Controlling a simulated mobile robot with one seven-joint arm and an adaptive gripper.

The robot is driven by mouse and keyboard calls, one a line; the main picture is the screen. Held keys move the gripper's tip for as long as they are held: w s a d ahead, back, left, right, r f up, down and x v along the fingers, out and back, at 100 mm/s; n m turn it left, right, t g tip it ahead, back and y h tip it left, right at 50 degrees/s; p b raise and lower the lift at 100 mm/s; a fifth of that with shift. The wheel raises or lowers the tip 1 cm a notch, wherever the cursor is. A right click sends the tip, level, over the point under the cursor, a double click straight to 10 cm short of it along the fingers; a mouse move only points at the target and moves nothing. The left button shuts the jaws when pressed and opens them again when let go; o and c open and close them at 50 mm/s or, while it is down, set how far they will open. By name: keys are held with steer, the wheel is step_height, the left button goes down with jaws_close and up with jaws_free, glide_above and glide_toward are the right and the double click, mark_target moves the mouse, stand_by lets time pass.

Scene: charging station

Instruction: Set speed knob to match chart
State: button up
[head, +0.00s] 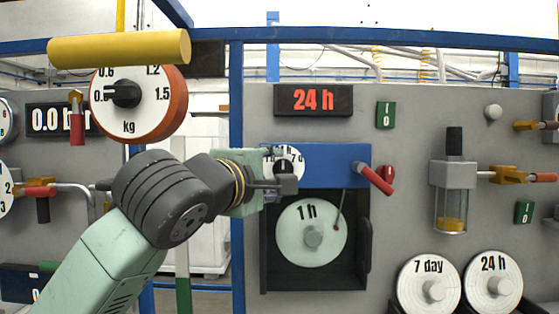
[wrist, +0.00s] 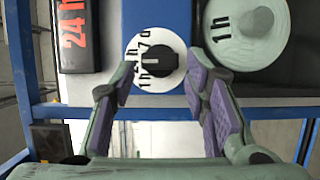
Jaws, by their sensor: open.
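The speed knob (wrist: 155,62) is black on a white round dial (wrist: 138,78). In the wrist view its pale pointer mark faces left; the dial labels there are small and partly hidden. In the head view the knob (head: 285,166) sits on the blue panel, partly covered by my gripper (head: 280,185). My gripper (wrist: 158,84) is open, its fingers on either side of the knob and apart from it. The mounted chart (head: 293,246) is a pale green disc reading 1 h. The display (head: 314,100) above reads 24 h in red; it also shows in the wrist view (wrist: 74,40).
A red lever (head: 376,180) juts out from the blue panel, right of the dial. Two spare discs, 7 day (head: 415,290) and 24 h (head: 480,298), rest at the lower right. A blue post (head: 237,100) stands left of the display. A scale dial (head: 160,110) is at the upper left.

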mark_target(281, 171)
steer(key=shift+p+x, duration=0.4)
steer(key=shift+x, duration=1.15)
steer(key=c, duration=0.9)
steer(key=shift+f+b, duration=0.2)
steer(key=shift+b, duration=0.4)
steer(key=n+t+b, duration=0.1)
steer(key=n+b, duration=0.3)
steer(key=b, duration=0.3)
steer(key=n+t+y+b, duration=0.1)
steer(key=n+t+b, duration=0.1)
steer(key=n+b, duration=0.3)
steer(key=n+t+y+b, duration=0.1)
steer(key=n+b, duration=0.3)
steer(key=b, duration=0.5)
steer(key=shift+d+f+n+t, duration=0.2)
steer(key=shift+n+t, duration=0.1)
steer(key=shift+t, duration=0.1)
steer(key=shift+r+y, duration=0.1)
steer(key=shift+y, duration=0.2)
